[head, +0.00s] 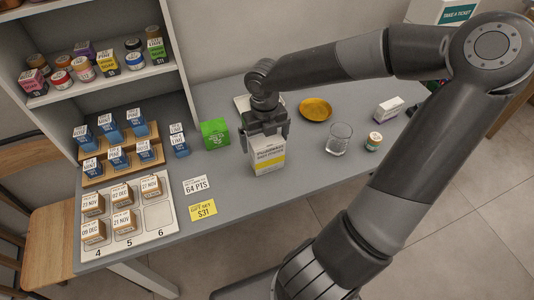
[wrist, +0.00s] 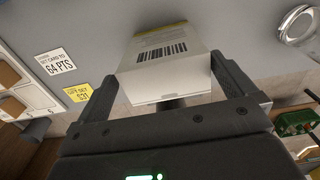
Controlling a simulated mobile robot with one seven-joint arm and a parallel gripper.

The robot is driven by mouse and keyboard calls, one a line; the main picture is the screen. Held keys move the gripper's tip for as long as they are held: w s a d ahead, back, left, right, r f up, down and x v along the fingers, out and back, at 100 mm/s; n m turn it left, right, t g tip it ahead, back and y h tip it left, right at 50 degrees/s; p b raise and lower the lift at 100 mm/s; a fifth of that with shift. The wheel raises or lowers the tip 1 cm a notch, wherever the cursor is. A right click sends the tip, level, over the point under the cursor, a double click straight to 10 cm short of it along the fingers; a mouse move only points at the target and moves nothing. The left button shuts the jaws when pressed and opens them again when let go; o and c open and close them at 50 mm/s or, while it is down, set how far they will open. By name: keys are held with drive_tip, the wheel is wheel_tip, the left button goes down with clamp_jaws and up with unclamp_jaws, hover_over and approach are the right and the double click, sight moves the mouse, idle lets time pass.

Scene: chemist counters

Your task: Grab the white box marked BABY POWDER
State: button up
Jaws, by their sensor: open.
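A white box (head: 268,157) with a yellow band and dark lettering stands upright on the grey counter; I cannot read its print for certain. My gripper (head: 269,132) points down over its top, with a finger on each side. In the wrist view the box (wrist: 165,80) shows a white face and a barcode between the two fingers of my gripper (wrist: 165,85). The fingers are open, and a small gap seems to show on at least the left side. A smaller white box (head: 388,109) with a purple mark stands farther right; its print is too small to read.
A green box (head: 215,133) stands just left of the white box. A glass (head: 339,138), a small jar (head: 373,141) and an orange dish (head: 315,109) stand to the right. Price cards (head: 196,185) lie in front left, beside a numbered tray (head: 159,217) of small boxes.

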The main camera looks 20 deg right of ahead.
drive_tip(key=shift+s+d+f, duration=0.15)
drive_tip(key=shift+f, duration=1.3)
drive_tip(key=shift+s+d+f, duration=0.1)
drive_tip(key=shift+s+f, duration=0.05)
drive_tip(key=shift+f, duration=1.3)
drive_tip(key=c, duration=1)
drive_tip(key=shift+o, duration=0.2)
drive_tip(key=shift+r, duration=0.15)
